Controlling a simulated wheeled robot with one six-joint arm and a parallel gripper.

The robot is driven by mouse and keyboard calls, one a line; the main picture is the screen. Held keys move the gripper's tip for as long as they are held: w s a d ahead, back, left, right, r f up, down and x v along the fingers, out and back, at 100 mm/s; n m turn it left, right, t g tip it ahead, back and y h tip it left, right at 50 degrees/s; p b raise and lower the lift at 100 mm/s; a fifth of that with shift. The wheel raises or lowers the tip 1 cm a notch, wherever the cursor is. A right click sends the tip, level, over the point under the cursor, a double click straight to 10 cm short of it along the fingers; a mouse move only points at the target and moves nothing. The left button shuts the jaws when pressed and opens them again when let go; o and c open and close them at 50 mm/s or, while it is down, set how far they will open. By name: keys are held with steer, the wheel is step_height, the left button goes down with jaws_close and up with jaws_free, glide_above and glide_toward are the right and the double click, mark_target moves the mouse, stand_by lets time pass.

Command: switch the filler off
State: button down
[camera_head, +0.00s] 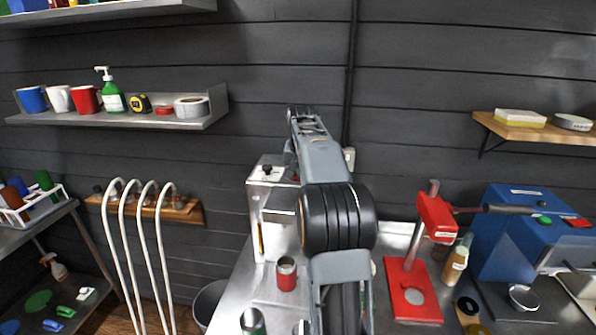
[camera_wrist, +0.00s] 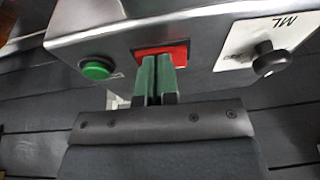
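The filler (camera_head: 255,190) is a steel box-like machine left of centre on the bench, partly hidden by my arm. In the wrist view its panel (camera_wrist: 112,40) carries a round green button (camera_wrist: 97,68), a red switch (camera_wrist: 181,52) in the middle and a black knob (camera_wrist: 268,58) on a white plate marked "ML". My gripper (camera_wrist: 158,62) has its two green fingertips together with nothing visible between them. The tips overlap the red switch in the wrist view and cover part of it. I cannot tell whether they touch it. My arm hides the gripper in the head view.
On the bench are a red-and-steel can (camera_head: 287,273), a red press (camera_head: 412,285), a brown bottle (camera_head: 455,262) and a blue machine (camera_head: 510,240). White curved pipes (camera_head: 125,240) stand at left. A shelf (camera_head: 130,118) with cups hangs above.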

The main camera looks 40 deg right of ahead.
steer(key=shift+r, duration=0.35)
steer(key=d+v, duration=0.1)
steer(key=v, duration=1.2)
steer(key=shift+w+r, duration=0.25)
steer(key=shift+a, duration=0.1)
steer(key=shift+w+a+r, duration=0.15)
steer(key=shift+w+a, duration=0.3)
